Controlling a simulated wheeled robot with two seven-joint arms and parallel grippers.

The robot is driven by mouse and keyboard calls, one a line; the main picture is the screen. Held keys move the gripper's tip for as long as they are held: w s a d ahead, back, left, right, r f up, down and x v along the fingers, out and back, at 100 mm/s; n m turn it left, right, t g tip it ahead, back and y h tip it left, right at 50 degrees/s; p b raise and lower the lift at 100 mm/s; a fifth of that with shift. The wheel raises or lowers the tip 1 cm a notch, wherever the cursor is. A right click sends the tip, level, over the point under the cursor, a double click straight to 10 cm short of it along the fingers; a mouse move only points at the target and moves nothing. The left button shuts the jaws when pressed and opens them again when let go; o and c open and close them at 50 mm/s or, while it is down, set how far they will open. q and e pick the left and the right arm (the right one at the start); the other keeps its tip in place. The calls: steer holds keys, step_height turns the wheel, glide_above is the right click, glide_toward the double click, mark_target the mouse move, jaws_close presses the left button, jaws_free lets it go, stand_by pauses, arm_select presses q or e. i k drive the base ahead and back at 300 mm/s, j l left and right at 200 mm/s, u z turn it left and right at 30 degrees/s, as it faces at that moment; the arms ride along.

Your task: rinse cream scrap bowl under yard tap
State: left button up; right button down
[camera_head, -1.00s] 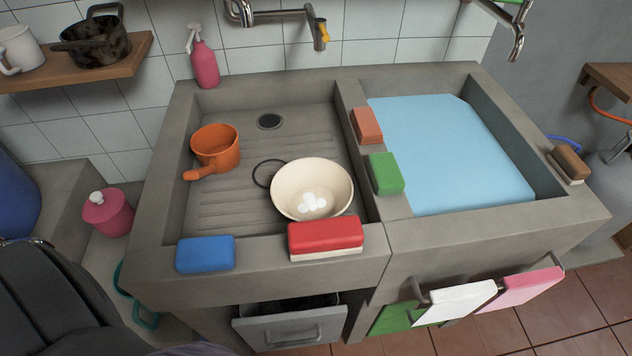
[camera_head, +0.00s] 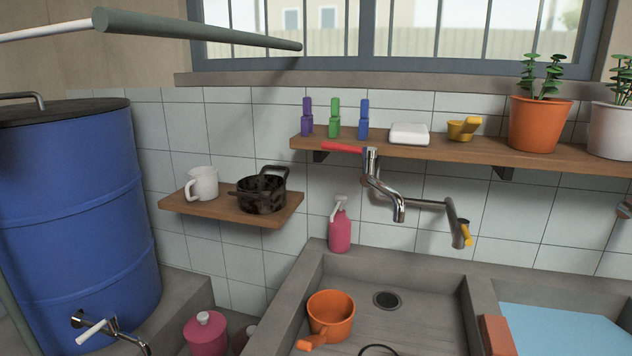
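The cream scrap bowl is outside the view now; a second ago it sat in the left basin with white scraps in it. A chrome wall tap with a red lever (camera_head: 386,188) hangs over the left basin (camera_head: 425,318). A pipe with a yellow handle (camera_head: 463,232) is beside it. A tap with a white lever (camera_head: 95,330) is on the blue barrel at left. I cannot tell which is the yard tap. No water is seen running. Neither of my grippers is in view.
An orange dipper (camera_head: 329,316) stands in the left basin near the drain (camera_head: 386,300). A pink spray bottle (camera_head: 340,230) stands behind it. A small shelf holds a mug (camera_head: 203,184) and dark pot (camera_head: 262,193). The blue barrel (camera_head: 75,215) fills the left. Blue water (camera_head: 560,330) shows at right.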

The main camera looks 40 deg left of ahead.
mark_target(366, 152)
steer(key=u, duration=1.15)
